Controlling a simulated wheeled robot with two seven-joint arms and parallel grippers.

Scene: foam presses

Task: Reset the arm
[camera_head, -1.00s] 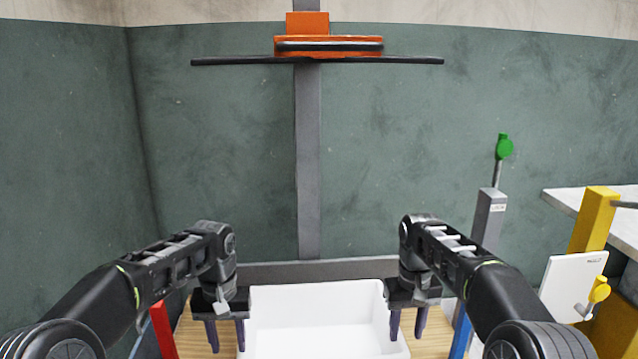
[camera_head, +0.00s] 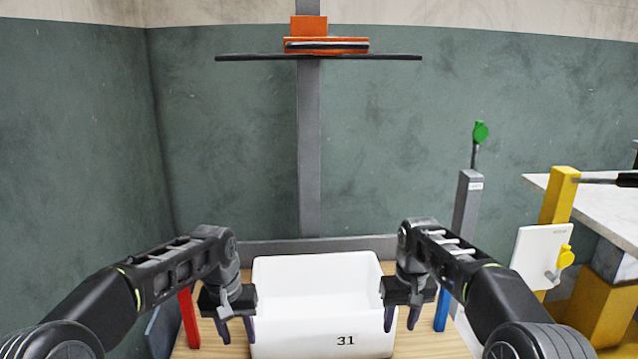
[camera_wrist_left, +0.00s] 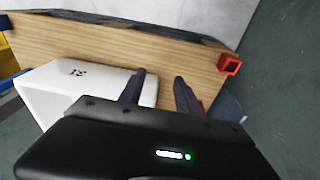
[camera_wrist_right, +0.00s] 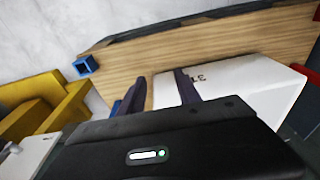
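My left gripper (camera_head: 236,330) is beside the left side of a white box (camera_head: 320,318) marked 31. Its two fingers stand apart and point down. The left wrist view shows the same gripper (camera_wrist_left: 160,92) with one finger overlapping the box (camera_wrist_left: 85,92) and the other outside it. My right gripper (camera_head: 401,317) is beside the box's right side. In the right wrist view its fingers (camera_wrist_right: 160,92) are also apart, one of them overlapping the box (camera_wrist_right: 245,85). Both look empty. Contact with the box walls cannot be told.
The box stands on a wooden table (camera_head: 425,342). A red post (camera_head: 188,318) and a blue post (camera_head: 442,310) stand either side. An orange press bar (camera_head: 326,45) hangs above. A grey post with a green knob (camera_head: 480,132) and a yellow frame (camera_head: 558,195) stand to the right.

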